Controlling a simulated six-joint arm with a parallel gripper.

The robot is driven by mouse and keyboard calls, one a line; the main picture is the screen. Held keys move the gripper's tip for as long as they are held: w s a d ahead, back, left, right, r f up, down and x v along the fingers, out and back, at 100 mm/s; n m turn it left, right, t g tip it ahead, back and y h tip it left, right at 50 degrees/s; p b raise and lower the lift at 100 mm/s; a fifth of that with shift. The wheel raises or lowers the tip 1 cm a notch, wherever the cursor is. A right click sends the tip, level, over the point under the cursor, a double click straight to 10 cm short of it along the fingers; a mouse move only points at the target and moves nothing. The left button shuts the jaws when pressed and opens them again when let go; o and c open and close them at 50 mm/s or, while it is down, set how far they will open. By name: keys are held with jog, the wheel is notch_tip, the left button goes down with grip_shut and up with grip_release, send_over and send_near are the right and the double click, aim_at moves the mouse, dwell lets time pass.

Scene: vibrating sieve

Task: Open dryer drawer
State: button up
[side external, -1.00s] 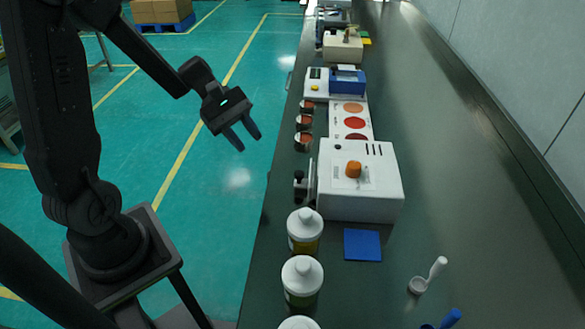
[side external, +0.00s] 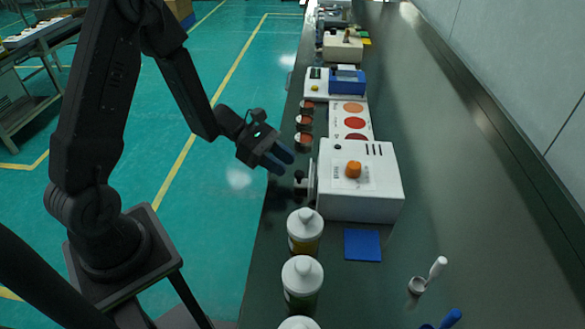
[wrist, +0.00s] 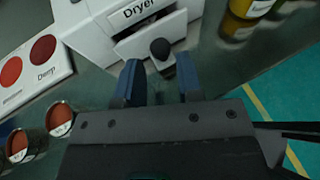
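The dryer (side external: 365,190) is a white box with an orange knob on top, standing on the dark bench. Its drawer front (wrist: 155,38) faces the aisle, below the "Dryer" label, with a narrow dark gap above it. A black drawer knob (wrist: 160,48) sticks out from it; it also shows in the side view (side external: 299,178). My gripper (side external: 280,160) is beside the knob, over the bench's aisle edge. In the wrist view its two blue fingers (wrist: 159,82) are open and empty. The knob lies just beyond the fingertips, roughly between their lines.
White-capped bottles (side external: 304,230) stand close to the dryer on the near side. Jars of reddish powder (side external: 303,140) and a card with coloured discs (side external: 352,122) lie on the far side. A blue pad (side external: 362,245) lies in front. The aisle floor (side external: 215,240) is clear.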

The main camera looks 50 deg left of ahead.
jog(key=shift+x, duration=1.55)
grip_shut()
